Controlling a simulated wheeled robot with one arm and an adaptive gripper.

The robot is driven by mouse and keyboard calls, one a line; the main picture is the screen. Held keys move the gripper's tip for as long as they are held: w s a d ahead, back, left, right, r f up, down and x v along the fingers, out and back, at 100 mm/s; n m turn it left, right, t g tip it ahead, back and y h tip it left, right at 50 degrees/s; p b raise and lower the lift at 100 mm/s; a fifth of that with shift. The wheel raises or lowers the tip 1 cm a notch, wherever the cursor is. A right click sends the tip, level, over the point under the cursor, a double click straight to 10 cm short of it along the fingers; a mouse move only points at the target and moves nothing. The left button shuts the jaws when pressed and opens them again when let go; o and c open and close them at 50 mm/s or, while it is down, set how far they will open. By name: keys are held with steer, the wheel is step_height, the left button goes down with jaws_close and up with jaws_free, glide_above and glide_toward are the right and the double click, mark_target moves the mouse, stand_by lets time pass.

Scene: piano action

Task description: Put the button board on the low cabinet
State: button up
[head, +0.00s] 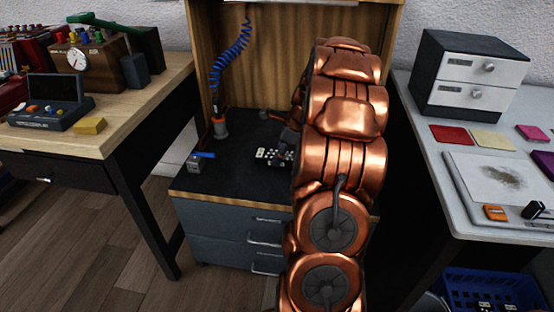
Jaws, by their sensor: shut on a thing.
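A small pale board with dark round spots, which looks like the button board (271,154), shows just left of my copper arm, at the dark top of the low cabinet (235,181). My gripper (288,144) is at the board's right end, mostly hidden behind my arm, and is shut on it. Whether the board rests on the top or hangs just above it, I cannot tell. The low cabinet has grey drawers with metal handles and a wooden back panel.
A wooden table (120,118) stands left. A pale worktop (425,135) with a drawer box (468,75) stands right.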

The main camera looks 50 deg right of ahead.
steer(key=shift+w+d+f+b, duration=0.15)
steer(key=shift+w+d, duration=0.25)
steer(key=shift+w, duration=0.25)
steer(key=shift+w+d+r+b, duration=0.15)
steer(key=shift+w+d, duration=0.2)
steer(key=shift+w, duration=0.25)
steer(key=shift+f+b, duration=0.9)
steer(key=shift+f, duration=1.05)
steer(key=shift+r, duration=0.1)
steer(key=shift+p, duration=0.3)
steer(key=o, duration=1.3)
steer(key=shift+o, duration=0.2)
